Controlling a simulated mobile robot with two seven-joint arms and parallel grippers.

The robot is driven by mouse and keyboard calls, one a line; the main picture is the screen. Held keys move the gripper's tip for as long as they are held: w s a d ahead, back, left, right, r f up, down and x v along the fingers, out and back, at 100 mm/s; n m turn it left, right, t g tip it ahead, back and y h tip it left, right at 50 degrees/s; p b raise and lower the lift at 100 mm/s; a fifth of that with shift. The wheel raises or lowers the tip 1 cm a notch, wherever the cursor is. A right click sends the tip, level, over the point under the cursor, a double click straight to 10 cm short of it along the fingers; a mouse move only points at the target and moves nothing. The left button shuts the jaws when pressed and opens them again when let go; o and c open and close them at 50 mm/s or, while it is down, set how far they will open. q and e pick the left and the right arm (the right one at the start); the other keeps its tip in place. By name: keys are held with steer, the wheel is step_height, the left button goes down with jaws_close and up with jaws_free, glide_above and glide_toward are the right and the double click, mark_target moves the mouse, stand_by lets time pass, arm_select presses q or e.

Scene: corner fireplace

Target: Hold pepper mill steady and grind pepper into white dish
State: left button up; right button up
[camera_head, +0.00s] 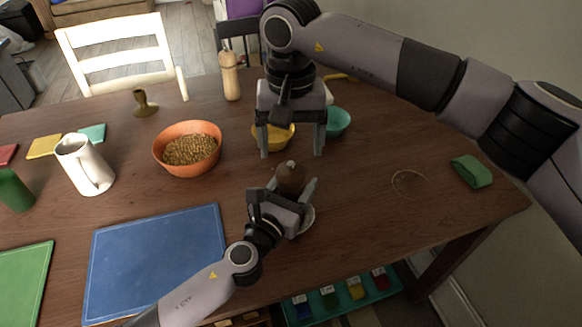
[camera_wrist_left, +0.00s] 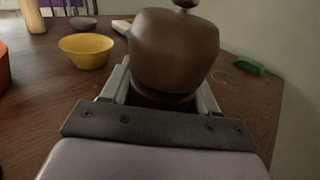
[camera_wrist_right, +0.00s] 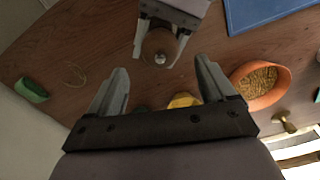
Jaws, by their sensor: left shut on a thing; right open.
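The brown pepper mill (camera_head: 290,177) stands between the fingers of my left gripper (camera_head: 284,192), which is shut on it. In the left wrist view the mill (camera_wrist_left: 174,50) fills the space between the fingers, its knob on top. In the right wrist view I see the mill's top (camera_wrist_right: 160,46) from above. My right gripper (camera_head: 291,148) is open and empty, pointing down, beyond the mill and above the table. Its open fingers show in the right wrist view (camera_wrist_right: 162,85).
A yellow bowl (camera_head: 272,136) and a teal bowl (camera_head: 337,122) stand near my right gripper. An orange bowl (camera_head: 187,149) of brown pieces, a white mug (camera_head: 85,164) and a blue board (camera_head: 156,262) lie left. A green block (camera_head: 471,171) lies right; the table's right middle is fairly clear.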

mark_target(291, 168)
step_height(291, 168, down, 7)
stand_by(0.3)
steer(key=c, duration=1)
